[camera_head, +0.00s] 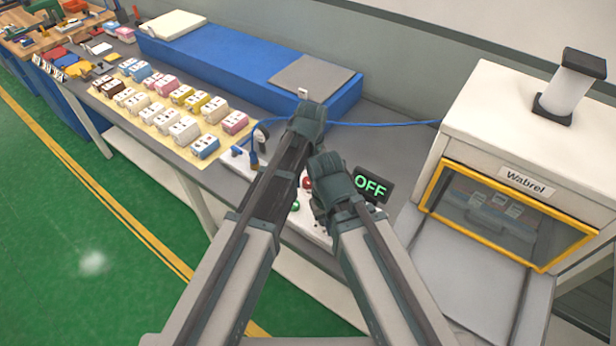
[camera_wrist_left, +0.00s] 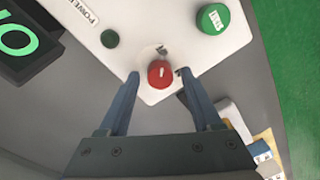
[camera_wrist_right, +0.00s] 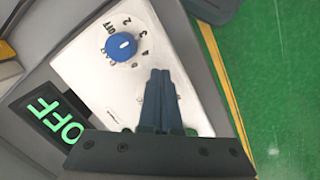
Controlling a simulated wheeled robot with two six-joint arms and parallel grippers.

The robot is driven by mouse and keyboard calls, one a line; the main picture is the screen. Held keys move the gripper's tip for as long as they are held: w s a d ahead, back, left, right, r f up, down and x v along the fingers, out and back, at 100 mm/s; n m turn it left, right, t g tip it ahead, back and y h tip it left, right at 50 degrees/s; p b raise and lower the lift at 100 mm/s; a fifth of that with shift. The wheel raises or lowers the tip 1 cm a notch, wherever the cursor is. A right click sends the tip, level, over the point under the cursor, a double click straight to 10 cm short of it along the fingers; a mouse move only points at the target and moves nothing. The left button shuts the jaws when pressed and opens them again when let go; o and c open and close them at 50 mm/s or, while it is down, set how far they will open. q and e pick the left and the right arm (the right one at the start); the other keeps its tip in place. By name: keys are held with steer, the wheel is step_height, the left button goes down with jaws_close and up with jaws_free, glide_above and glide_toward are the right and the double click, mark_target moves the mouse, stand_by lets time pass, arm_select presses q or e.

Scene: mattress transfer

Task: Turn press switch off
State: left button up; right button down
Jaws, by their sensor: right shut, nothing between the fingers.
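A white control panel (camera_wrist_right: 95,65) lies under my two grippers; my arms hide most of it in the head view. My left gripper (camera_wrist_left: 160,77) is open, its fingertips apart on either side of a red knob (camera_wrist_left: 160,74) near a panel corner. A larger labelled green button (camera_wrist_left: 212,20) and a small dark green round part (camera_wrist_left: 110,38) are beside it. My right gripper (camera_wrist_right: 160,75) is shut and empty over the panel, near a blue dial (camera_wrist_right: 121,46) with "OFF" and number marks. Which control is the press switch I cannot tell.
A black display (camera_head: 372,186) shows "OFF" in green at the panel's side. A white Wabrel machine (camera_head: 480,140) with a yellow-framed window stands at the right. Several coloured blocks (camera_head: 165,85) and a blue platform (camera_head: 220,60) occupy the table to the left.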

mark_target(307, 181)
arm_select(q)
steer(key=shift+r, duration=0.2)
arm_select(e)
steer(key=shift+r, duration=0.15)
arm_select(q)
step_height(307, 181, up, 14)
steer(key=p, duration=1.4)
steer(key=shift+d+f, duration=0.25)
arm_select(e)
step_height(307, 181, up, 14)
steer(key=shift+f, duration=0.25)
arm_select(q)
steer(key=shift+w, duration=0.1)
steer(key=s+a+m+t, duration=0.1)
steer(key=s+a+m, duration=0.1)
steer(key=s+a, duration=0.55)
steer(key=s+a+m, duration=0.2)
steer(key=s+a, duration=0.2)
steer(key=a, duration=0.6)
steer(key=s+d+f+m+g+b, duration=0.1)
steer(key=s+d+f+m+b, duration=0.3)
steer(key=d+f+b, duration=0.3)
steer(key=s+d+b, duration=0.1)
steer(key=d, duration=0.2)
steer(key=shift+s+d+f+y, duration=0.2)
steer(key=shift+d+f+y, duration=0.15)
steer(key=shift+y, duration=0.05)
arm_select(e)
step_height(307, 181, down, 8)
steer(key=shift+r, duration=0.1)
